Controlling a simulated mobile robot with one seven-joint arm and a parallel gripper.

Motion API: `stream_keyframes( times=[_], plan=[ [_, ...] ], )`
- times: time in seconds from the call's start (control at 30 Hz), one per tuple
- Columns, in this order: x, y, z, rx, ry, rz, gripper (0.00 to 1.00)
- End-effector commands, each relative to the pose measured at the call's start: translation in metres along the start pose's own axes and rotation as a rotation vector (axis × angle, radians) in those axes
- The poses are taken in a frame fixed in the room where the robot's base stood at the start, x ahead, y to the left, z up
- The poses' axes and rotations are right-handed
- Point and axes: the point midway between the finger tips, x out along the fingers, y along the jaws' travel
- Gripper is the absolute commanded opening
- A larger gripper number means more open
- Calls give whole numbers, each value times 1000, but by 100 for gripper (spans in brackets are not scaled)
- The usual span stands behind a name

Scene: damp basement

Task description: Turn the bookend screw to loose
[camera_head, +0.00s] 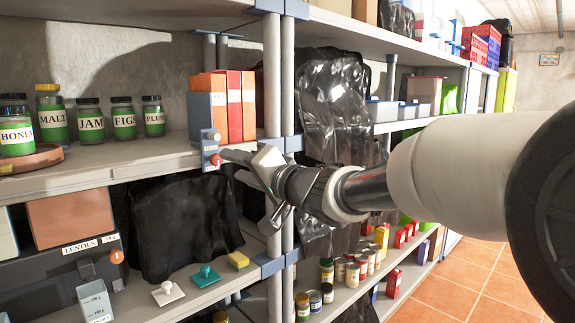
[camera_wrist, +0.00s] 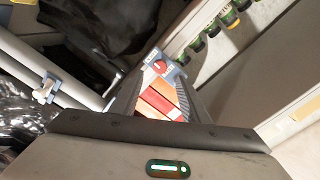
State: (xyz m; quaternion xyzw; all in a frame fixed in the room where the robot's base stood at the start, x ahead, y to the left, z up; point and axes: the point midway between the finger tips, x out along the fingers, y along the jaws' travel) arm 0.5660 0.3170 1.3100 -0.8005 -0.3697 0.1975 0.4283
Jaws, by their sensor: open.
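The bookend (camera_head: 207,139) is a small blue-grey plate at the shelf's front edge, at the right end of the jar shelf. Its screw has a round red knob (camera_head: 216,160) low on the front. My gripper (camera_head: 230,165) reaches in from the right, its tips close to the knob; I cannot tell whether they touch it. In the wrist view the bookend (camera_wrist: 177,82) and red knob (camera_wrist: 160,66) show ahead, between the two fingers (camera_wrist: 160,92). The fingers are apart, with nothing seen gripped between them. The lettering on the bookend is too small to read.
Orange and red books (camera_head: 234,105) stand behind the bookend. A grey shelf post (camera_head: 272,85) rises just right of them, near my gripper. Labelled jars (camera_head: 90,122) stand left. Black plastic (camera_head: 185,225) hangs below. A yellow sponge (camera_head: 238,260) lies on the lower shelf.

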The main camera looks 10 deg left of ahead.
Motion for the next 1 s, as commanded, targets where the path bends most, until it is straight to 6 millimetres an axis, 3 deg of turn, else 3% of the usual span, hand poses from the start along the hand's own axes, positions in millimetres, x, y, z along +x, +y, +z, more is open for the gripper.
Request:
stream_keyframes(
  times=[0.1,0.3,0.73,1.0],
  plan=[
    [26,2,2,3,-1,-1,42],
    [54,1,1,1,-1,0,42],
    [64,0,0,0,1,1,42],
    [64,0,0,0,1,1,1]
  ],
)
